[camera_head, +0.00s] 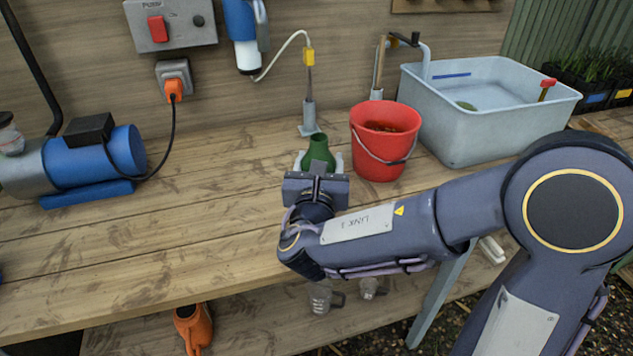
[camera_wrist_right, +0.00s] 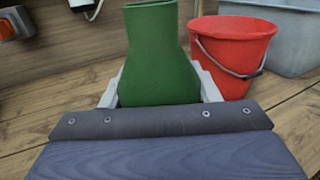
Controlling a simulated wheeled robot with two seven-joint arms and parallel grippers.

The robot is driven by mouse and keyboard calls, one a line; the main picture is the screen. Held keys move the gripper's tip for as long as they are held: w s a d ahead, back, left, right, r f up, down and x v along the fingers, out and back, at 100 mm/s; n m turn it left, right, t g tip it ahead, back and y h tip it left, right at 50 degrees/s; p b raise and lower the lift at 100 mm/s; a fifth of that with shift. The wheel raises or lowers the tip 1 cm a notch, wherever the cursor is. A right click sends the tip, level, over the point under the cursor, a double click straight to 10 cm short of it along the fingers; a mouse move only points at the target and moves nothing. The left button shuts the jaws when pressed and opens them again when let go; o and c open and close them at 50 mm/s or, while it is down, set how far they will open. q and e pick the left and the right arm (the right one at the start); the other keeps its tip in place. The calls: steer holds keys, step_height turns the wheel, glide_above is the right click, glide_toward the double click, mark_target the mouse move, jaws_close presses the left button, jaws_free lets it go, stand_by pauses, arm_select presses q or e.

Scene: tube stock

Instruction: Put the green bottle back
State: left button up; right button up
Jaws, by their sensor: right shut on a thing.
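The green bottle (camera_head: 318,151) stands upright at the workbench, left of the red bucket. In the right wrist view the bottle (camera_wrist_right: 158,55) fills the middle, with its open neck at the top. My right gripper (camera_head: 319,162) is shut on the bottle, one pale finger on each side of it. The fingers (camera_wrist_right: 160,90) also show in the wrist view. The bottle's lower part is hidden behind the gripper, so I cannot tell whether its base touches the bench. My left gripper is not in view.
The red bucket (camera_head: 384,138) stands close right of the bottle, with a grey tub (camera_head: 470,130) behind it. A probe stand (camera_head: 309,118) is just behind. A blue pump (camera_head: 90,155) sits at the left. The bench (camera_head: 200,215) between is clear. An orange can (camera_head: 193,325) is below.

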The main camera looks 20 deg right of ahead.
steer(key=shift+w+f, duration=0.6)
steer(key=shift+f, duration=0.1)
steer(key=shift+w+f+b, duration=0.1)
steer(key=shift+f+b, duration=0.45)
steer(key=shift+f, duration=1)
steer(key=shift+f, duration=0.3)
steer(key=o, duration=1.2)
steer(key=shift+r, duration=0.1)
